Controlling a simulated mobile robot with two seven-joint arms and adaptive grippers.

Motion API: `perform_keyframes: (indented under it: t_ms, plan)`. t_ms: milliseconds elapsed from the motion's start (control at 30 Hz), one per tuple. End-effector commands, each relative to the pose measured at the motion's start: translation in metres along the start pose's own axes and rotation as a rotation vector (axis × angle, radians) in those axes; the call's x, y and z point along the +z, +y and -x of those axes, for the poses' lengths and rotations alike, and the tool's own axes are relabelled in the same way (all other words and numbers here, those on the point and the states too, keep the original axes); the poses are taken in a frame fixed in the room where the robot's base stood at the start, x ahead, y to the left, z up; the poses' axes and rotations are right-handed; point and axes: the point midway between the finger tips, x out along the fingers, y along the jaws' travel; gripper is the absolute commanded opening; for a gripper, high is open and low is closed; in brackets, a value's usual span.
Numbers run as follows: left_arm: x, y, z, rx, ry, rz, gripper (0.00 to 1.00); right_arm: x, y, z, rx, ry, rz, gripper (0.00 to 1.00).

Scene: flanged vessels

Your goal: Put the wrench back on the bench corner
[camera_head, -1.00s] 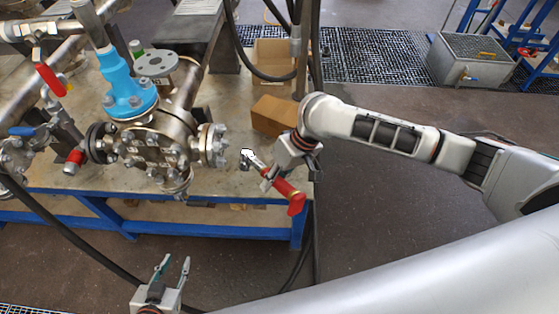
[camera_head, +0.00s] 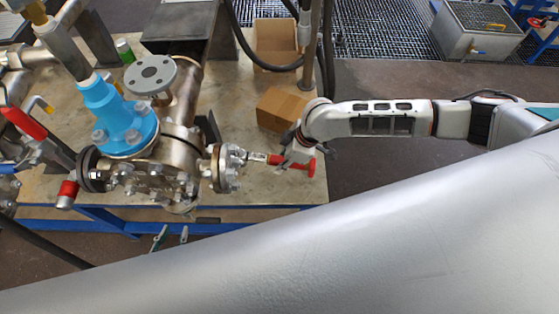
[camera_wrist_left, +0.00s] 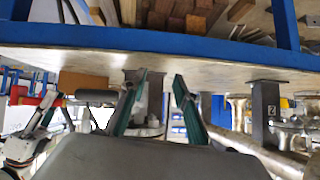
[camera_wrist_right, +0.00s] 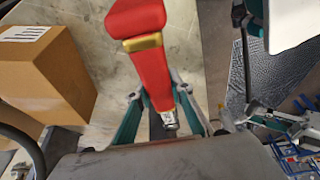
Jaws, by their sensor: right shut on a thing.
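The wrench (camera_head: 260,158) has a red handle and a metal head. My right gripper (camera_head: 293,160) is shut on its handle, which also shows between the fingers in the right wrist view (camera_wrist_right: 155,70). The wrench lies roughly level in the head view, over the bench's front right part. Its head is beside the vessel's flange (camera_head: 226,168); I cannot tell whether they touch. The bench corner (camera_head: 312,193) is to the lower right of the wrench. My left gripper (camera_wrist_left: 155,85) is open and empty, before the bench's front edge; only its fingertips show in the head view (camera_head: 171,234).
A closed cardboard box (camera_head: 280,108) stands on the bench behind the wrench, with an open box (camera_head: 275,45) farther back. The blue-topped vessel (camera_head: 118,115) fills the bench's left. A hose (camera_head: 245,50) hangs at the back. Some bare bench top lies around the wrench.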

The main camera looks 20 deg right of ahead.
Motion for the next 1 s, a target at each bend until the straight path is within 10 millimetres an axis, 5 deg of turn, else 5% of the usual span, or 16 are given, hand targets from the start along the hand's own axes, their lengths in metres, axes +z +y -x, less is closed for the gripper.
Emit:
perform_keyframes:
  t_ms: [367, 1000]
  plan:
    - [0.002, 0.018, -0.019, 0.031, 0.057, -0.008, 0.30, 0.011, 0.001, -0.029, 0.001, 0.002, -0.002, 0.00]
    - [0.041, 0.021, -0.037, 0.030, 0.025, -0.009, 0.30, 0.026, -0.001, -0.069, 0.000, 0.002, -0.002, 0.00]
